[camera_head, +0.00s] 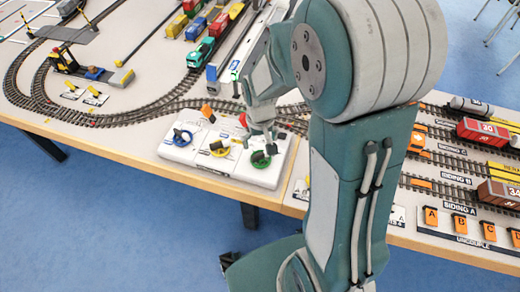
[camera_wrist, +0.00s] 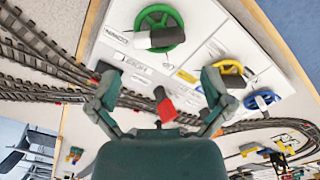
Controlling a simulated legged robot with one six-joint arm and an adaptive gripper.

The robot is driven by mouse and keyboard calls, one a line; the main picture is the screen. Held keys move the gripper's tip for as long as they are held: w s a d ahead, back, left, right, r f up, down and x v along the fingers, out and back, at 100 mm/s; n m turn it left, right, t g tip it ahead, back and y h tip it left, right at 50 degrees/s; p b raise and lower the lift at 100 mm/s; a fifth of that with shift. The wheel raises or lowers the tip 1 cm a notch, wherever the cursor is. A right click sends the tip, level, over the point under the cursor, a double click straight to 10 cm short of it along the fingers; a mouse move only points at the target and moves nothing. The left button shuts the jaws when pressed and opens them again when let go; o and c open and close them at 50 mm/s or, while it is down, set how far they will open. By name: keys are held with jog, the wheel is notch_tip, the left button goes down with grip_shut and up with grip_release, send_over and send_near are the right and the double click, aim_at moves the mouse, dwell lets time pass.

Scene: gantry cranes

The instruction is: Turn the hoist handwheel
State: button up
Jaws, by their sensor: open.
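A white control panel (camera_head: 228,172) at the table's front edge carries three handwheels: blue (camera_head: 182,137), yellow (camera_head: 220,148) and green (camera_head: 260,159). In the wrist view the green handwheel (camera_wrist: 160,30) is at the top, with the yellow (camera_wrist: 231,72) and blue (camera_wrist: 262,99) ones to the right. My gripper (camera_head: 262,136) is just above and behind the green wheel. In the wrist view my gripper (camera_wrist: 158,86) is open and empty, its fingers apart from the green wheel.
Rail tracks (camera_head: 130,117) run behind the panel. A teal locomotive (camera_head: 200,52) and wagons stand farther back. Siding tracks with wagons (camera_head: 483,133) lie right.

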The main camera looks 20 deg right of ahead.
aim_at(260, 154)
notch_tip(260, 154, up, 6)
jog(key=shift+f, duration=0.25)
dwell(0.9)
